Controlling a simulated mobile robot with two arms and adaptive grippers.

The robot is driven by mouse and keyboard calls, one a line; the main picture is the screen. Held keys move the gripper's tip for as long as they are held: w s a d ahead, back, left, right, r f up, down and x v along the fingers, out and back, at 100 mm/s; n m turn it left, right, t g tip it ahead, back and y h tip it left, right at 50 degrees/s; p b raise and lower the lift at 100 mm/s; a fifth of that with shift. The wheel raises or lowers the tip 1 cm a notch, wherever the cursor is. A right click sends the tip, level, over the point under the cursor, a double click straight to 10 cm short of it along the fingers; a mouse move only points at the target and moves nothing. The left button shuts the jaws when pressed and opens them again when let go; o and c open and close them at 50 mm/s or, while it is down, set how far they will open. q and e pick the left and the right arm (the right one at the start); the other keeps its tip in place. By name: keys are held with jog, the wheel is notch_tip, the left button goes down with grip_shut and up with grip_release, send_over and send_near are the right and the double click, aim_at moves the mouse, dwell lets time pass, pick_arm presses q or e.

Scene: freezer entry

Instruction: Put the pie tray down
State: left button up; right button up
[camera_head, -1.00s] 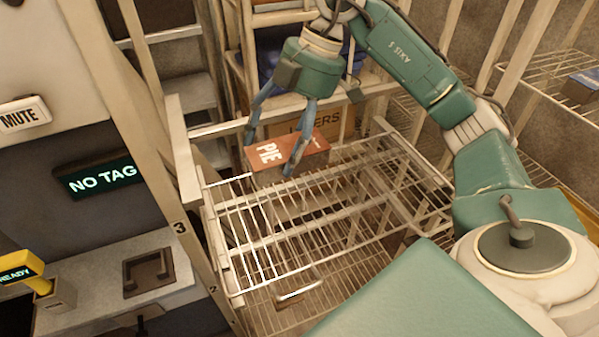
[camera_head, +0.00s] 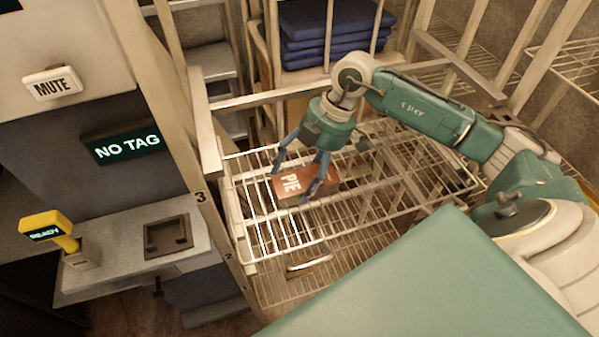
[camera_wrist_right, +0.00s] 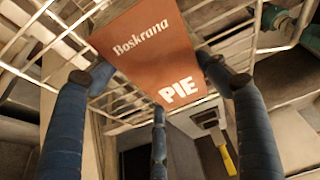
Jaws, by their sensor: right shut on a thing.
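The pie tray (camera_head: 290,187) is a flat red-brown box with white "PIE" lettering. My right gripper (camera_head: 293,182) is shut on it, with blue fingers at its edges. The tray is over the left part of the upper wire shelf (camera_head: 257,250); I cannot tell whether it touches the wires. My left gripper is not in view.
A lower wire shelf (camera_head: 285,290) sits beneath. Rack posts and a rail (camera_head: 270,97) border the shelf. Folded blue cloths (camera_head: 330,30) are stacked behind. At left are a "NO TAG" display (camera_head: 127,146), a "MUTE" button (camera_head: 53,85) and a yellow scanner (camera_head: 47,228). The shelf right of the tray looks clear.

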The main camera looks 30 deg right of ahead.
jog(key=o, duration=1.4)
jog(key=shift+o, duration=0.2)
jog(key=shift+r, duration=0.1)
jog(key=shift+d+r, duration=0.2)
jog(key=shift+r, duration=0.1)
jog(key=b+v, duration=0.2)
jog(key=v, duration=0.9)
jog(key=shift+b, duration=0.35)
